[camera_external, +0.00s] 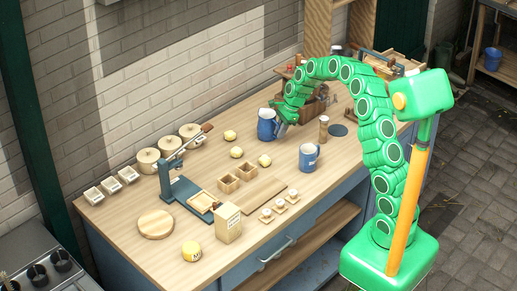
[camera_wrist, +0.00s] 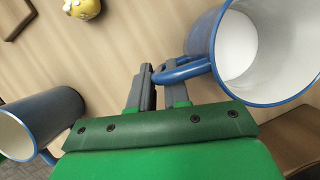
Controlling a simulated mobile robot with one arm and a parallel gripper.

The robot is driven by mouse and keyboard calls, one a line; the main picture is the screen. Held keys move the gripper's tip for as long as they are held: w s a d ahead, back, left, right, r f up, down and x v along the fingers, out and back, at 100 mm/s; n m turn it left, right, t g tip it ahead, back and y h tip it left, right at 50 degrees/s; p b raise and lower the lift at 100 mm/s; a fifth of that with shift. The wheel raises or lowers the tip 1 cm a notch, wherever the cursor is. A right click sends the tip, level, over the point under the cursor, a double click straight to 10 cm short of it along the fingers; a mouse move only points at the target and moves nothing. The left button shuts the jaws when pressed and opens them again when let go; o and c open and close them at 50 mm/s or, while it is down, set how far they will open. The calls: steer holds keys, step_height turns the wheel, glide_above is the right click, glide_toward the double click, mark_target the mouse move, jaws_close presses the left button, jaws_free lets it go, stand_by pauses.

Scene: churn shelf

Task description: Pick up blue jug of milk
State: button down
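The blue jug of milk (camera_external: 266,125) stands on the wooden table, left of my gripper in the external view. In the wrist view the blue jug (camera_wrist: 292,50) is at the upper right, with white milk inside and its handle reaching left to my fingers. My gripper (camera_external: 283,115) is at the handle. In the wrist view my gripper (camera_wrist: 158,80) has its fingers close together, with the handle's outer bar between them; it looks shut on the handle. A second blue jug (camera_external: 309,157) stands nearer the front; it shows at the left of the wrist view (camera_wrist: 45,118) and looks empty.
Yellow round items, one of them (camera_external: 264,161), lie near the jugs. A wooden pepper mill (camera_external: 323,129) stands to the right. A lever press (camera_external: 184,190), small wooden boxes (camera_external: 228,183) and a carton (camera_external: 227,223) stand further left and front. A wooden rack is behind my gripper.

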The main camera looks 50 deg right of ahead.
steer(key=shift+r, duration=0.15)
stand_by(0.5)
steer(key=s+a+r, duration=0.2)
steer(key=s+r, duration=1)
steer(key=s, duration=0.1)
steer(key=shift+s+r, duration=0.25)
steer(key=shift+r, duration=0.05)
stand_by(1.2)
